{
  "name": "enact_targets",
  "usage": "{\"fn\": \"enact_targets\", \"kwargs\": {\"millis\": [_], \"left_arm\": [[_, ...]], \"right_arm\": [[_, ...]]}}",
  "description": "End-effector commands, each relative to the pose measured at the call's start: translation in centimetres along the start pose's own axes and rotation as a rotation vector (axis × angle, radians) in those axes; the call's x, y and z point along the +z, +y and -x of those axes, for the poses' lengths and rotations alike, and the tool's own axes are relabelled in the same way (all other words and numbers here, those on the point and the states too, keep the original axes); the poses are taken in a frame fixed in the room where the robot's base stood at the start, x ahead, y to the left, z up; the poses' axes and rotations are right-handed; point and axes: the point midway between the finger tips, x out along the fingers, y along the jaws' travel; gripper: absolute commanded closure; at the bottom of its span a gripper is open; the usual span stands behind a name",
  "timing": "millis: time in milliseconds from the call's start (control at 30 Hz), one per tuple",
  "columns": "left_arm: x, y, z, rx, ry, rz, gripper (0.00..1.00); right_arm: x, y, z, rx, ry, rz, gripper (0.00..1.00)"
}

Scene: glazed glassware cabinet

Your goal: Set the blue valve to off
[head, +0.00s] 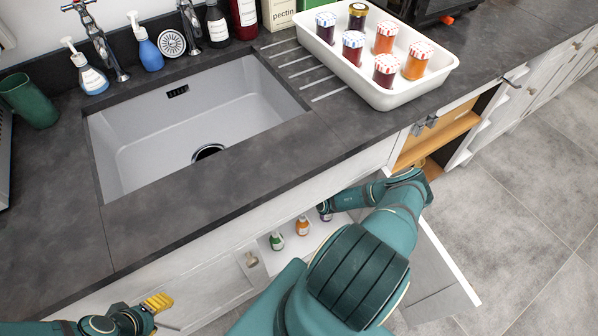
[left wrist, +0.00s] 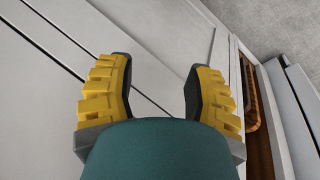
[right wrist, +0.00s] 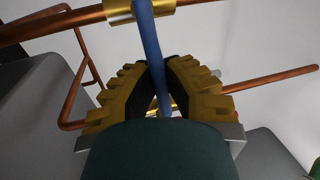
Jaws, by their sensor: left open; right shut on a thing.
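The blue valve shows in the right wrist view as a long blue lever (right wrist: 148,38) by a brass fitting (right wrist: 138,10) on a copper pipe (right wrist: 60,21). In that picture the lever runs across the line of this pipe. My right gripper (right wrist: 158,82) is closed around the lever, one yellow finger on each side. In the head view my right arm reaches into the cabinet under the sink, and the valve and gripper are hidden there. My left gripper (head: 156,303) is open and empty in front of the cabinet; its spread fingers also show in the left wrist view (left wrist: 158,92).
Small bottles, one green (head: 277,241) and one orange (head: 303,226), stand inside the cabinet. An open door (head: 445,262) stands right of my right arm. The worktop (head: 215,185) with the sink (head: 165,125) lies above. More copper pipes (right wrist: 265,83) surround the right gripper.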

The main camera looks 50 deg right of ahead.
Motion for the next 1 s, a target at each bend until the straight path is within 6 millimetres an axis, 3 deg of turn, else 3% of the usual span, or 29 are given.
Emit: {"fn": "enact_targets", "kwargs": {"millis": [267, 300, 367, 767, 1000], "left_arm": [[0.0, 0.0, 0.0, 0.000, 0.000, 0.000, 0.48], [0.0, 0.0, 0.0, 0.000, 0.000, 0.000, 0.48], [0.0, 0.0, 0.0, 0.000, 0.000, 0.000, 0.48], [0.0, 0.0, 0.0, 0.000, 0.000, 0.000, 0.48], [0.0, 0.0, 0.0, 0.000, 0.000, 0.000, 0.48]], "right_arm": [[-0.2, 0.0, 0.0, 0.000, 0.003, 0.000, 1.00], [-0.2, 0.0, 0.0, 0.000, 0.003, 0.000, 0.80], [-0.1, 0.0, 0.0, 0.000, 0.002, 0.000, 0.59], [0.0, 0.0, 0.5, 0.000, 0.000, 0.002, 0.58], [0.1, 0.0, 4.5, -0.001, -0.001, 0.000, 0.58]]}}
